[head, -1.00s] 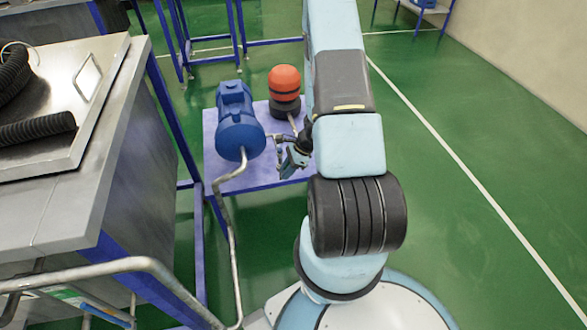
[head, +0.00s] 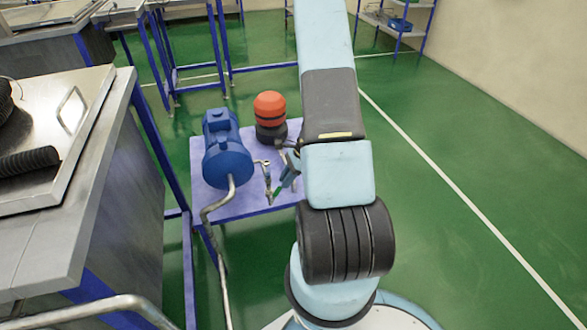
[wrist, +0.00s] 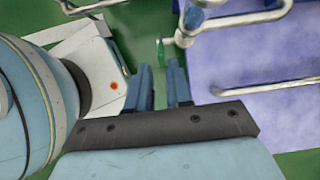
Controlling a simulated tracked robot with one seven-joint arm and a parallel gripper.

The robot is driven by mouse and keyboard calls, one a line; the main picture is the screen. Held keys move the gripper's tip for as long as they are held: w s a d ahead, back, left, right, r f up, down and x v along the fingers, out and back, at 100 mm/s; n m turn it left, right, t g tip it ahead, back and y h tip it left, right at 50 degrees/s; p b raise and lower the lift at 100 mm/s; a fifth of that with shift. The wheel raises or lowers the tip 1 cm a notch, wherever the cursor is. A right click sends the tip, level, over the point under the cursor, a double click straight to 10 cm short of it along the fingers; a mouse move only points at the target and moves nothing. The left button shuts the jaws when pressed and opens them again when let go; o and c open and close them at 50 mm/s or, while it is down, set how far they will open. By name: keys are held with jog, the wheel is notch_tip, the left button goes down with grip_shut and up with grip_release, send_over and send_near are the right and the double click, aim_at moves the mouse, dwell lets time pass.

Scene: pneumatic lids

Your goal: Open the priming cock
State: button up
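The priming cock is on the thin pipework beside the blue pump (head: 227,150). Its small green handle (head: 277,192) hangs by the pipe in the head view, and the green handle also shows in the wrist view (wrist: 161,52). My gripper (head: 289,172) is close to the right of the cock in the head view. In the wrist view my gripper (wrist: 159,68) has two blue fingers apart, with a clear gap between them. The green handle lies just beyond the fingertips, in line with the gap, and I cannot see contact. The cock's body is partly cut off in the wrist view.
The pump and an orange-and-black vessel (head: 270,112) stand on a lavender table (head: 235,207). A bent metal pipe (head: 213,213) runs down in front. A steel bench (head: 90,215) stands left. Green floor (head: 440,120) is free to the right.

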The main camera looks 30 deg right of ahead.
jog(key=shift+v, duration=2.65)
jog(key=shift+s, duration=0.1)
